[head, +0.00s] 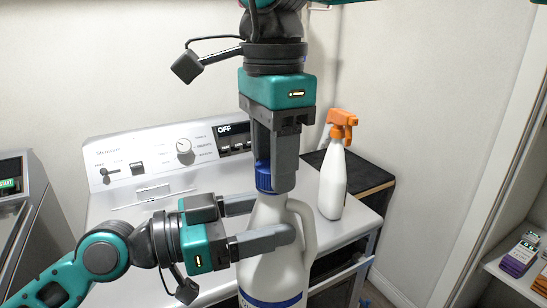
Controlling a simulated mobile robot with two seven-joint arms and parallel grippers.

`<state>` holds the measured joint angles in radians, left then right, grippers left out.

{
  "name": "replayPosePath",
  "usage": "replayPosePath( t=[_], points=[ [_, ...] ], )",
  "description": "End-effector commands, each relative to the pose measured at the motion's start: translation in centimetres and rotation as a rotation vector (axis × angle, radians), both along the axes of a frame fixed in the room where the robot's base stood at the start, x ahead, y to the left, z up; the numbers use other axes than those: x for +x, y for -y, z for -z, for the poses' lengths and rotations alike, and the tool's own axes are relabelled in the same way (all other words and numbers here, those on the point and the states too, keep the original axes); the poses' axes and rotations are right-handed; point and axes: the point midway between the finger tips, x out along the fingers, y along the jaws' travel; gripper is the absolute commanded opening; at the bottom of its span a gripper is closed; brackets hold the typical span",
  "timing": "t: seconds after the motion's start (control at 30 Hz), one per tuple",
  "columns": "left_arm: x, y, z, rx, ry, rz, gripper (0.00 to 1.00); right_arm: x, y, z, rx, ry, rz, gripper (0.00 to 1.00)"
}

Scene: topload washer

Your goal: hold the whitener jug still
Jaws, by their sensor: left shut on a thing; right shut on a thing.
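The whitener jug (266,273) is a white bottle with a side handle and a blue label band. It stands upright in the lower middle of the head view, and its bottom is out of the picture. My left gripper (265,222) comes in from the left and is shut on the jug's upper body. My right gripper (270,185) comes down from above and is shut on the blue cap (264,178). The cap sits at the jug's neck, partly hidden by the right gripper's fingers.
A white topload washer (110,205) with a control panel (185,160) stands behind the jug. A white spray bottle (333,180) with an orange trigger stands right of the jug. A grey machine (30,215) is at the left. A shelf with small boxes (520,258) is at the right.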

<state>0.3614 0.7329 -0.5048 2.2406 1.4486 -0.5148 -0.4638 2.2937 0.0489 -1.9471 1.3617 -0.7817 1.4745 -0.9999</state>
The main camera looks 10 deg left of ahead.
Motion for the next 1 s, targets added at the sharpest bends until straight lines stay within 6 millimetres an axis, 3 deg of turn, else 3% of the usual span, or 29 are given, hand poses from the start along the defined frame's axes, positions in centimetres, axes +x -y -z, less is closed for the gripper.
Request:
replayPosePath(
  t=[0.03, 0.7, 0.9, 0.93, 1.0],
  points=[
    [-0.11, 0.07, -0.72, -0.012, 0.014, 0.001, 0.0, 0.09, -0.03, -0.08, 0.003, 0.002, 0.043, 0.07],
    [-0.14, 0.1, -0.68, -0.012, 0.014, 0.002, 0.0, 0.12, -0.12, -0.05, -0.014, 0.003, 1.199, 0.07],
    [-0.15, 0.1, -0.67, -0.012, 0.013, 0.003, 0.0, 0.12, -0.12, -0.06, -0.014, 0.004, 1.25, 0.07],
    [-0.16, 0.11, -0.67, -0.012, 0.013, 0.003, 0.0, 0.13, -0.14, -0.06, -0.014, 0.004, 1.249, 0.47],
    [-0.15, 0.1, -0.68, -0.012, 0.014, 0.002, 0.0, 0.11, -0.13, -0.06, -0.014, 0.004, 1.249, 0.53]
  ],
)
